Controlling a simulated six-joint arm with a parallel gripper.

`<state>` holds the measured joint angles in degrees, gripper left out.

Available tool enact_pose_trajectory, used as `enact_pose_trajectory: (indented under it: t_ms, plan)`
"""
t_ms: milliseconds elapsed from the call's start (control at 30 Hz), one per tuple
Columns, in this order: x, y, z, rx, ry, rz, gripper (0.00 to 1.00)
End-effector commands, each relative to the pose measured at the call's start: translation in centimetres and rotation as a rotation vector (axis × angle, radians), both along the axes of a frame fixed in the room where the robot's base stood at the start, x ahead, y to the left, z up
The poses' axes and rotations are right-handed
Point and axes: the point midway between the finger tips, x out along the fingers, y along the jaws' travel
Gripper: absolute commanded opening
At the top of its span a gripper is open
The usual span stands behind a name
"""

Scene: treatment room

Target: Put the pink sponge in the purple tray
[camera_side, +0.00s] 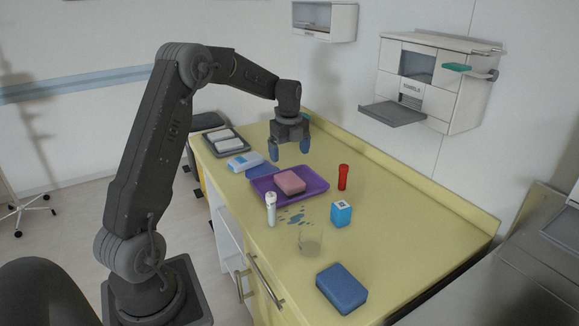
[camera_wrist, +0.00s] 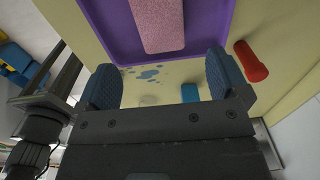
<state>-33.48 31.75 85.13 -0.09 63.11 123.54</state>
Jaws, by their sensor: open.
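The pink sponge (camera_side: 290,183) lies in the purple tray (camera_side: 316,183) on the yellow counter. In the wrist view the pink sponge (camera_wrist: 158,22) is at the top, inside the purple tray (camera_wrist: 103,22), with bare tray floor on both sides of it. My gripper (camera_side: 289,152) is above the counter, behind the tray in the side view, empty and apart from the sponge. In the wrist view its two blue fingers (camera_wrist: 160,85) are spread wide with nothing between them.
A red cylinder (camera_side: 343,177), a white bottle (camera_side: 270,208), a blue box (camera_side: 341,213), a clear glass (camera_side: 310,240) and a blue sponge (camera_side: 341,288) stand around the tray. Blue spots (camera_side: 292,216) mark the counter. A grey tray (camera_side: 226,148) holds white items. The counter's right side is clear.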

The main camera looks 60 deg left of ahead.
Motion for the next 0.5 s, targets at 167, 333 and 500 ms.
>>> enact_pose_trajectory:
  t_ms: [167,333,500]
  plan:
    - [0.0,-0.1,1.7,0.000,-0.001,0.002,0.93]
    - [-0.5,-2.9,4.4,0.018,-0.034,0.101,0.93]
    - [-3.3,-10.0,9.0,0.032,-0.130,0.379,0.93]
